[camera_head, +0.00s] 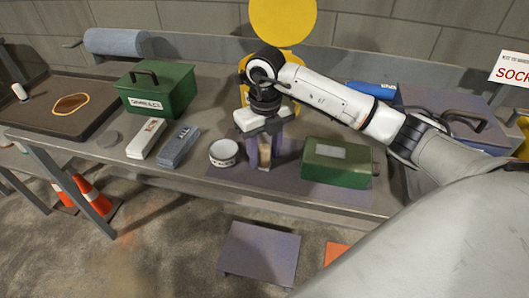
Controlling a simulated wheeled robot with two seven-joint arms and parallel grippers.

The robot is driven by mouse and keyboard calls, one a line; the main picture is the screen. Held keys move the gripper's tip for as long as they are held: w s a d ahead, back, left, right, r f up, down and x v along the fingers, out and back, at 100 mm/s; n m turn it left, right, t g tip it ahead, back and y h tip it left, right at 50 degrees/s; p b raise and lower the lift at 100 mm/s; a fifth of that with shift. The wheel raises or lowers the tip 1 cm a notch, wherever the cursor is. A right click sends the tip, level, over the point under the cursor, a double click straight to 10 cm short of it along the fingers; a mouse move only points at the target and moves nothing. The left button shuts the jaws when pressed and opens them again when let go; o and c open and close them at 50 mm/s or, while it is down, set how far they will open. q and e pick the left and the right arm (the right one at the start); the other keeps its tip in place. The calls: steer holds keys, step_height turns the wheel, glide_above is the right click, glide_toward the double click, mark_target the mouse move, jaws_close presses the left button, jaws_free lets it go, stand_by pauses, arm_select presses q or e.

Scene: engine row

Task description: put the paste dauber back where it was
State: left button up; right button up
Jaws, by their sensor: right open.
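My right gripper (264,134) is over the middle of the bench, pointing down, with its jaws open. A tan, upright piece (265,152) shows just below and between its fingers. It may be the paste dauber, but the gripper hides its upper part and I cannot tell for certain. A white round tin (223,152) stands just left of it on a dark mat (233,175). I cannot tell whether the fingers touch the tan piece. My left gripper is out of view.
A green box (337,163) stands close right of the gripper. A grey box (178,146), a white box (146,138) and a green handled case (155,90) stand to the left. A dark tray (60,105) lies far left. My right arm covers the bench's right side.

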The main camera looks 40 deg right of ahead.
mark_target(265, 147)
step_height(265, 147, up, 12)
steer(key=shift+f+b, duration=0.2)
steer(key=shift+b, duration=0.1)
steer(key=s+a+f+n+g+y, duration=0.1)
steer(key=s+a+f+y, duration=0.15)
steer(key=a, duration=0.55)
steer(key=s+a+f+n+y, duration=0.1)
steer(key=a+f+y, duration=0.25)
steer(key=a, duration=0.45)
steer(key=s+a+r+m+t+y, duration=0.1)
steer(key=a+r+m+t+y, duration=0.25)
steer(key=a+y, duration=0.35)
steer(key=s+a+r+m+t+y, duration=0.1)
steer(key=a+r+m+t+y, duration=0.15)
steer(key=a+m+y, duration=0.35)
steer(key=w+d+f+m+t+h, duration=0.3)
steer(key=d+f+m+t+h, duration=0.75)
steer(key=m, duration=0.75)
steer(key=s+d+f+m+g+h, duration=0.2)
steer(key=s+f+m+g+h, duration=0.1)
steer(key=s+f, duration=0.6)
steer(key=s+d+f+m+g+h, duration=0.3)
steer(key=s+f, duration=0.5)
steer(key=f, duration=0.6)
steer(key=shift+s+f+m+g, duration=0.15)
steer(key=shift+s+m+g, duration=0.2)
steer(key=shift+m+g, duration=0.4)
